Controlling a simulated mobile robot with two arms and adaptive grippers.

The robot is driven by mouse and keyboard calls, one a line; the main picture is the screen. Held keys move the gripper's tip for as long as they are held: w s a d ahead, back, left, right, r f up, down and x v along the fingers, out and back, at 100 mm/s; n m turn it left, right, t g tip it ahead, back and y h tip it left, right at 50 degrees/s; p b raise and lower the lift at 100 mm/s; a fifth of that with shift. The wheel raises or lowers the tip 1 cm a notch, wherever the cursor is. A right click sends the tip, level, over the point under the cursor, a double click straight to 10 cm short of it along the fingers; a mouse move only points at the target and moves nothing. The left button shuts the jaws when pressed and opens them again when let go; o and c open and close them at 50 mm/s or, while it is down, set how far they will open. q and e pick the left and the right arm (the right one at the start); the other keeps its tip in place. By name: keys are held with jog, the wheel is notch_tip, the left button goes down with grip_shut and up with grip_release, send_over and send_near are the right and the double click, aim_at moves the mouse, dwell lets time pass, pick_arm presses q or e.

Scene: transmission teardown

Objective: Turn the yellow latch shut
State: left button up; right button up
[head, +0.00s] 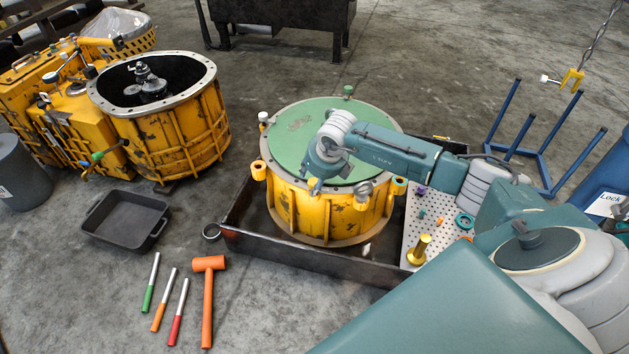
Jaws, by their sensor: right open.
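A yellow drum housing (310,215) stands with a flat green lid (295,135) on top. Several latches sit around its rim. A yellow latch (258,170) is at the left of the rim, and another yellow one (398,186) is at the right front. I cannot tell which one the task means, or how far either is turned. My right arm reaches in from the right over the lid. My right gripper (315,186) is open at the front rim, between these two latches; its fingers are small and partly hidden by the wrist. My left gripper is out of view.
The drum stands in a dark tray (270,252). A perforated board (430,225) with small parts is at its right. An orange mallet (208,290) and several coloured-handled tools lie front left. A black pan (125,220) and an open yellow housing (175,130) stand left.

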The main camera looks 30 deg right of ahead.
jog(key=shift+c, duration=0.3)
jog(key=c, duration=1)
jog(key=shift+d+r, duration=0.1)
